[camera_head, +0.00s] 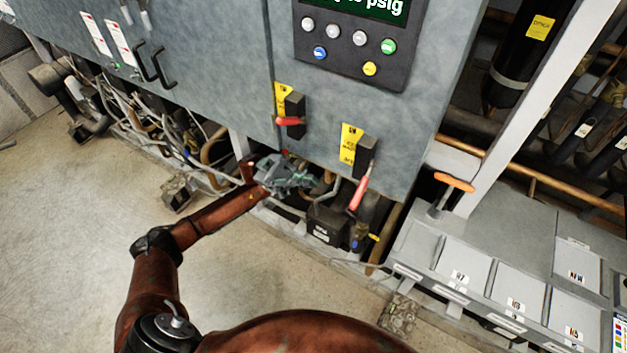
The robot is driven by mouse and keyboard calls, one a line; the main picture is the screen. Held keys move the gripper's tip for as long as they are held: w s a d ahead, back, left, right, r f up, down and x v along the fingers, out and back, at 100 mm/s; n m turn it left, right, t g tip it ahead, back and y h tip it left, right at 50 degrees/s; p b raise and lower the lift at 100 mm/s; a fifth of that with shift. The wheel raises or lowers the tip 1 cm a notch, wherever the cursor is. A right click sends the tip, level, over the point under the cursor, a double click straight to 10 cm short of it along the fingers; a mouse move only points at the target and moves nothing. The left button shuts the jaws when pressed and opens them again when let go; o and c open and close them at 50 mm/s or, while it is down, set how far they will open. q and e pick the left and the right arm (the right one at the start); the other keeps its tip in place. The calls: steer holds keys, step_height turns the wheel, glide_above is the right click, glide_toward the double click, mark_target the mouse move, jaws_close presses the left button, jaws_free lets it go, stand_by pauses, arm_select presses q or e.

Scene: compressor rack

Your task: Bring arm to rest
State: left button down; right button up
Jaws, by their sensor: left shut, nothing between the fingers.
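My left arm (216,218) comes in from the lower left and reaches up toward the lower edge of the grey cabinet (228,60). My left gripper (303,180) is at its end, shut and empty, in front of the pipes and hoses below the cabinet. It is below the left red-handled switch (290,121) and left of the right red-handled switch (359,192). Whether it touches anything there cannot be told. My right gripper is not in view.
A control panel with buttons (348,41) is on the cabinet. Black door handles (152,64) stick out at the upper left. A grey box with labelled lids (480,225) and an orange T-handle (453,183) stand at the right. The floor (60,240) at the left is clear.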

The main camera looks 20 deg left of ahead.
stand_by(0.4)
